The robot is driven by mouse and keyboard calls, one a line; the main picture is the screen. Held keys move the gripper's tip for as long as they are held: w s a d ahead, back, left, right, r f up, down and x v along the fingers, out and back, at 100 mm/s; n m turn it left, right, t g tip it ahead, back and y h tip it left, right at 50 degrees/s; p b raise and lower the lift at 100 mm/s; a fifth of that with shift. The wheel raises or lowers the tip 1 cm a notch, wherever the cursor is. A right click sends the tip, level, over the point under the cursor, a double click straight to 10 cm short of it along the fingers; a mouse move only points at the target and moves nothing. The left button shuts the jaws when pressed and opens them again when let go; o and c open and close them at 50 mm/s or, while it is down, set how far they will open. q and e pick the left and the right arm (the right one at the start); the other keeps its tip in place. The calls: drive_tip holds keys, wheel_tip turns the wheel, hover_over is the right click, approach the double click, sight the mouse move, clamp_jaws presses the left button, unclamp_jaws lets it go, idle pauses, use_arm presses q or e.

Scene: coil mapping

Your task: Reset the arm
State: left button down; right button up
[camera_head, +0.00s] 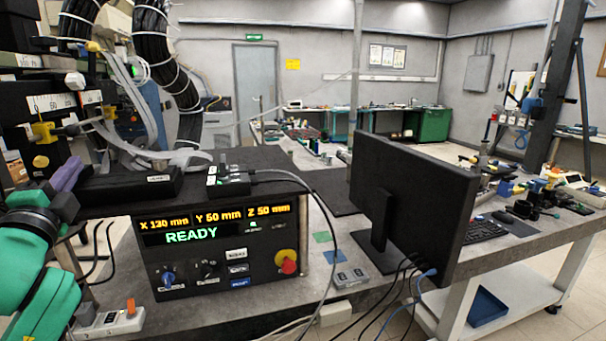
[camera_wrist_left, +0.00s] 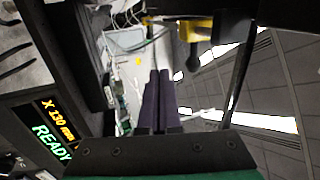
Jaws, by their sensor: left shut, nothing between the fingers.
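My left arm comes in at the lower left of the head view in green and black. Its gripper (camera_head: 70,174) has purple fingers, raised beside the left end of the black control box (camera_head: 220,262). In the left wrist view the two purple fingers (camera_wrist_left: 158,100) lie together, shut with nothing between them. The control box display reads X 130 mm, Y 50 mm, Z 50 mm and READY; part of this display (camera_wrist_left: 52,125) shows sideways in the left wrist view. My right gripper is not in view.
A measuring rig with a ruler (camera_head: 52,103), yellow knobs and thick black cables stands close to the left gripper. A monitor (camera_head: 415,200) stands on the grey bench, right of the box. A power strip (camera_head: 108,325) is below the arm. Loose cables cross the bench front.

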use_arm(q)
drive_tip(key=s+d+f+n+g+h, duration=0.1)
drive_tip(key=d+f+n+g, duration=0.25)
drive_tip(key=f, duration=1.15)
drive_tip(key=s+d+f+n+g+h, duration=0.1)
drive_tip(key=d+f+n+g+h, duration=0.3)
drive_tip(key=f, duration=1)
drive_tip(key=s+d+f+n+g+h, duration=0.1)
drive_tip(key=s+d+f+n+g, duration=0.1)
drive_tip(key=s+d+f+g, duration=0.55)
drive_tip(key=s+d+f+n+g+h, duration=0.1)
drive_tip(key=s+d+f+n+g, duration=0.3)
drive_tip(key=s+f, duration=0.7)
wheel_tip(320, 180, down, 15)
drive_tip(key=w+d+m+t, duration=0.1)
drive_tip(key=m, duration=0.1)
drive_tip(key=s+f, duration=0.4)
drive_tip(key=f, duration=0.3)
drive_tip(key=s+f, duration=0.4)
drive_tip(key=f, duration=0.4)
drive_tip(key=s+a+f+g, duration=0.1)
drive_tip(key=s+a+f, duration=0.2)
drive_tip(key=s+f, duration=0.4)
drive_tip(key=s, duration=0.4)
drive_tip(key=shift+s, duration=0.15)
